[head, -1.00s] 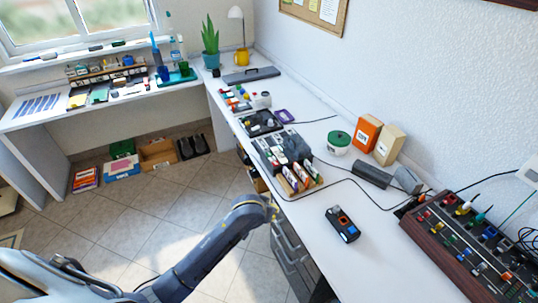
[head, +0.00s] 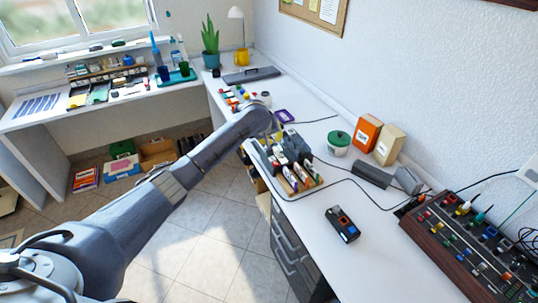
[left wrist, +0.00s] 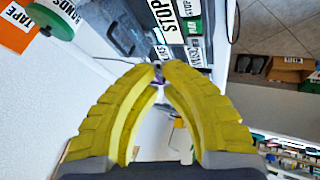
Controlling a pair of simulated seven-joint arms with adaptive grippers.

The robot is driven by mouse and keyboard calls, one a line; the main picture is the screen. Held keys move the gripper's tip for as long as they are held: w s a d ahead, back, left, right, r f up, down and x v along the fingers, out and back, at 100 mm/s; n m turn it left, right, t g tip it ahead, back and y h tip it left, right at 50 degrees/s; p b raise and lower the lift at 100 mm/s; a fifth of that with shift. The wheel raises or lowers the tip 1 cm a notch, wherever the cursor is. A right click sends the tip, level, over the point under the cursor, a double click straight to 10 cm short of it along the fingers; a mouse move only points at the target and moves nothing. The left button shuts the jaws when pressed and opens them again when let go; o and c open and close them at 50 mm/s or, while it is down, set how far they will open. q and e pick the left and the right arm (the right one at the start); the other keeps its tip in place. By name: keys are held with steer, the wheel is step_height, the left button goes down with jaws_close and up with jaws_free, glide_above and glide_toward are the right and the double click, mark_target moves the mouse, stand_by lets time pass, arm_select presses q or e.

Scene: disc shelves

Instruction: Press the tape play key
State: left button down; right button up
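A dark key unit (head: 296,147) stands on the white desk. In the left wrist view its keys show as labelled blocks (left wrist: 193,27); two labels read STOP, others are turned, small or cut off. I cannot make out which key is tape play. My left arm reaches over the desk to this unit, its hand partly hiding the unit's far end in the head view. My left gripper (left wrist: 160,67) has yellow fingers curved together, tips meeting, nothing visibly held. Its tips appear just beside the keys in the picture; contact cannot be told. My right gripper is not in view.
A holder with upright items (head: 300,180) stands in front of the unit. A green-lidded tub (head: 338,141), an orange box (head: 366,132) and a tan box (head: 389,144) stand by the wall. A small black device (head: 342,225) and a wood-sided console (head: 465,245) are nearer.

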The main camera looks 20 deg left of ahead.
arm_select(q)
steer(key=w+a+r, duration=0.1)
steer(key=w+r+n, duration=0.1)
steer(key=shift+a+r, duration=0.35)
steer(key=shift+a, duration=0.05)
steer(key=shift+f, duration=4.4)
steer(key=shift+f, duration=0.25)
steer(key=shift+f, duration=0.2)
steer(key=shift+f, duration=0.4)
steer(key=shift+r, duration=0.85)
